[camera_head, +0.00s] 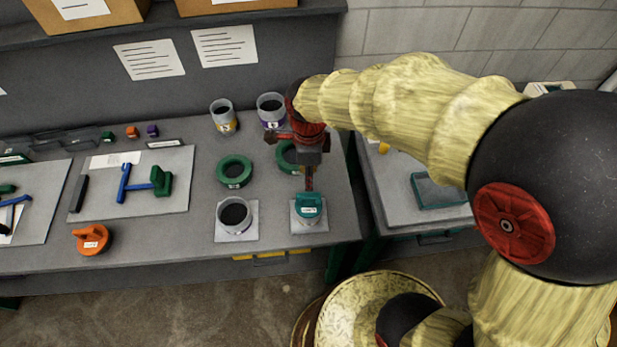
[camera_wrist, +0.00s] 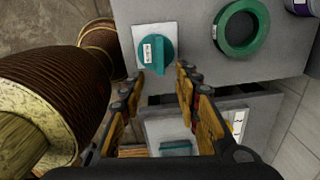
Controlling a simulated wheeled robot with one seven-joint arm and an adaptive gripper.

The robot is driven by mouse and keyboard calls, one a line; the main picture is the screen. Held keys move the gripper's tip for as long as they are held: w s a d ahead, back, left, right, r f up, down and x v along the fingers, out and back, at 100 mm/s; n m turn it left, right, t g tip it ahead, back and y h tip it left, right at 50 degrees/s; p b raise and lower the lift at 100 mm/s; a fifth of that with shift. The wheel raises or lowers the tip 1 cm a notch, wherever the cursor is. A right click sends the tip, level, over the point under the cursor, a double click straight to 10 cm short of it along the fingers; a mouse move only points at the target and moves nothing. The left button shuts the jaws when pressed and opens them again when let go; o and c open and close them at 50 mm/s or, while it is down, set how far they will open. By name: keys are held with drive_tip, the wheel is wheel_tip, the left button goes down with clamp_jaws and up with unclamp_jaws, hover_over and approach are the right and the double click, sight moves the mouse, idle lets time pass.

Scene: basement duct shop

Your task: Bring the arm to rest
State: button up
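My gripper (camera_head: 309,187) hangs from my arm above the right end of the grey workbench (camera_head: 200,238). In the wrist view its two fingers (camera_wrist: 161,78) stand apart with nothing between them, so it is open and empty. A teal piece with a handle and a white label (camera_head: 308,208) sits on a pale square plate (camera_head: 310,228) just below the fingers in the head view. In the wrist view the teal piece (camera_wrist: 156,53) lies beyond the fingertips, and they appear apart from it. My arm reaches in from the right, bent at a large black joint.
A clear cup with dark contents (camera_head: 235,215) stands left of the teal piece. Green rings (camera_head: 234,171), two more cups at the back (camera_head: 223,116), and an orange lidded piece (camera_head: 91,239) are on the bench. A second grey surface (camera_head: 405,205) with a teal tray (camera_head: 438,190) is at right.

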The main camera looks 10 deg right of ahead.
idle(0.4)
drive_tip(key=s+d+r+n+t+b, duration=0.5)
drive_tip(key=s+d+r+n, duration=0.6)
drive_tip(key=n, duration=0.8)
drive_tip(key=shift+s+d+b, duration=0.5)
drive_tip(key=shift+s+b, duration=0.3)
drive_tip(key=shift+b, duration=0.1)
